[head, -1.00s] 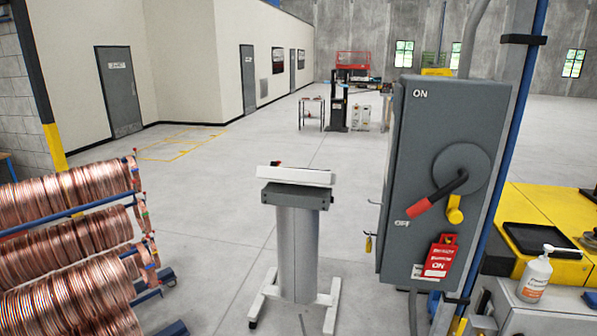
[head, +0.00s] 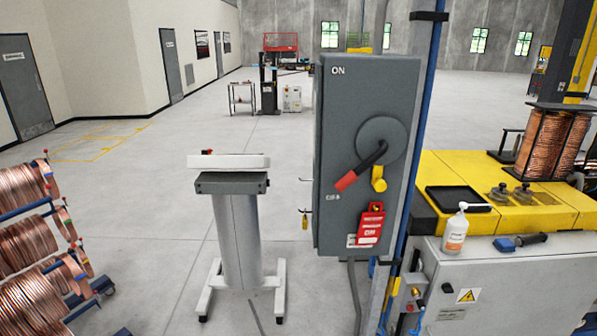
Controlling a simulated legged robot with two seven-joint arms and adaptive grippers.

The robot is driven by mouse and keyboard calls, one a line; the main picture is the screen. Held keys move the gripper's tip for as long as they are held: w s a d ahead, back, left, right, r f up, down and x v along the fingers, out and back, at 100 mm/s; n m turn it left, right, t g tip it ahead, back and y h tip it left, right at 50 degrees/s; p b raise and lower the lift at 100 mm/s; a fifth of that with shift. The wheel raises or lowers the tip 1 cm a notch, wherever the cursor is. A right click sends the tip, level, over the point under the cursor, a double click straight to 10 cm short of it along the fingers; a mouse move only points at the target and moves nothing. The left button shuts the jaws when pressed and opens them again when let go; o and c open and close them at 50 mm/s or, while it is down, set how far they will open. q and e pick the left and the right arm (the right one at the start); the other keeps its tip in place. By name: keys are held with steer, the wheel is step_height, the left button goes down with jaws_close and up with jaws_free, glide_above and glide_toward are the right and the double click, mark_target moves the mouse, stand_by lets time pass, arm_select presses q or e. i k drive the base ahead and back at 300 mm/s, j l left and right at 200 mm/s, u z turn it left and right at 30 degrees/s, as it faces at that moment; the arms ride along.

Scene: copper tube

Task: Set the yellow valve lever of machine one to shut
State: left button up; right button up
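Neither of my grippers is in view. A grey switch box (head: 335,120) stands right of centre, marked ON at the top and OFF lower down. Its black handle with a red grip (head: 346,181) points down-left towards OFF. A yellow part (head: 379,184) sits below the handle's round hub, and a red tag (head: 371,224) hangs under it. Low down beside the blue post, small yellow and red fittings (head: 411,306) show on the side of the grey and yellow machine (head: 500,290). They are too small to tell whether one is the valve lever or how it is set.
A grey pedestal (head: 238,235) on a white wheeled base stands left of the switch box. Racks of copper coils (head: 28,240) are at the left edge.

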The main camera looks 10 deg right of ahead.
mark_target(397, 280)
steer(key=z, duration=1.25)
